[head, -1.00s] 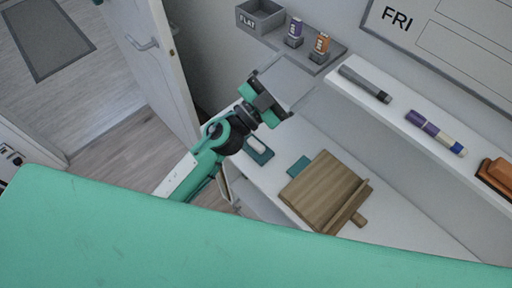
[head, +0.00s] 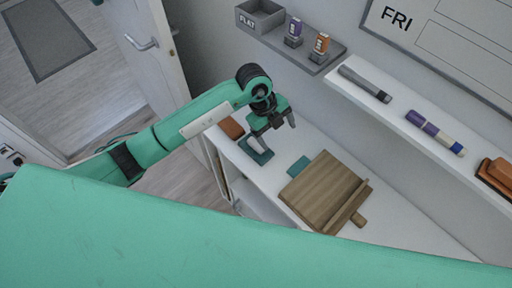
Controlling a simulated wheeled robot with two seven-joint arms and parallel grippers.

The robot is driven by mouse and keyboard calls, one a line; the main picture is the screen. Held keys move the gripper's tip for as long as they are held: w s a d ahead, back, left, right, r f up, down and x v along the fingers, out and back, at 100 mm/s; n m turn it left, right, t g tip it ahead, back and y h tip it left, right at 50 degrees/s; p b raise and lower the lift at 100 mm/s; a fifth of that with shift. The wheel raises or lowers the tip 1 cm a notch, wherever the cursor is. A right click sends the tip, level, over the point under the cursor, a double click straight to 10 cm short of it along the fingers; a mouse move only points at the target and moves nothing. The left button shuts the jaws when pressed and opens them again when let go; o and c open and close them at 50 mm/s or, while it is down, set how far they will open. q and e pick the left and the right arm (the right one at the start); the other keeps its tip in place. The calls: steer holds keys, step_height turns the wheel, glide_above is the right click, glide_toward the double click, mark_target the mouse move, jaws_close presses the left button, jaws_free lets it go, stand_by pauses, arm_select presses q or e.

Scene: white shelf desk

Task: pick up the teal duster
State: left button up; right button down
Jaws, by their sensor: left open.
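A small teal block with a pale top, which looks like the teal duster (head: 257,157), lies on the white desk at the left, partly hidden by my gripper. A second flat teal piece (head: 299,167) lies to its right, beside a wooden stand; I cannot tell what it is. My left gripper (head: 274,133) is open and points down, just above and behind the first teal block. One finger overlaps the block in the picture; I cannot tell whether they touch. My right gripper is not in view.
The wooden stand (head: 325,190) fills the middle of the desk. An orange-brown block (head: 232,128) sits at its left end. A wall shelf (head: 397,112) above holds a grey marker (head: 364,83), a purple-white marker (head: 434,132) and an orange duster (head: 495,176).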

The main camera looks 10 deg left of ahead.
mark_target(256, 143)
arm_select(q)
steer(key=w+a+n+y, duration=0.2)
steer(key=w+a+y, duration=0.15)
steer(key=a, duration=0.35)
steer(key=shift+y, duration=0.35)
steer(key=f, duration=0.3)
steer(key=f+p, duration=0.1)
steer(key=f, duration=0.1)
steer(key=s+f+p, duration=0.1)
steer(key=f, duration=0.2)
steer(key=shift+d+f, duration=0.1)
steer(key=shift+f, duration=0.2)
steer(key=shift+f+p, duration=0.6)
steer(key=shift+p, duration=0.15)
step_height(256, 143, down, 3)
steer(key=shift+s+d+f+p, duration=0.1)
steer(key=shift+f+p, duration=0.05)
steer(key=shift+p, duration=0.55)
steer(key=shift+f, duration=0.45)
steer(key=c, duration=1.1)
steer(key=shift+r, duration=0.1)
step_height(256, 143, up, 20)
steer(key=b, duration=0.5)
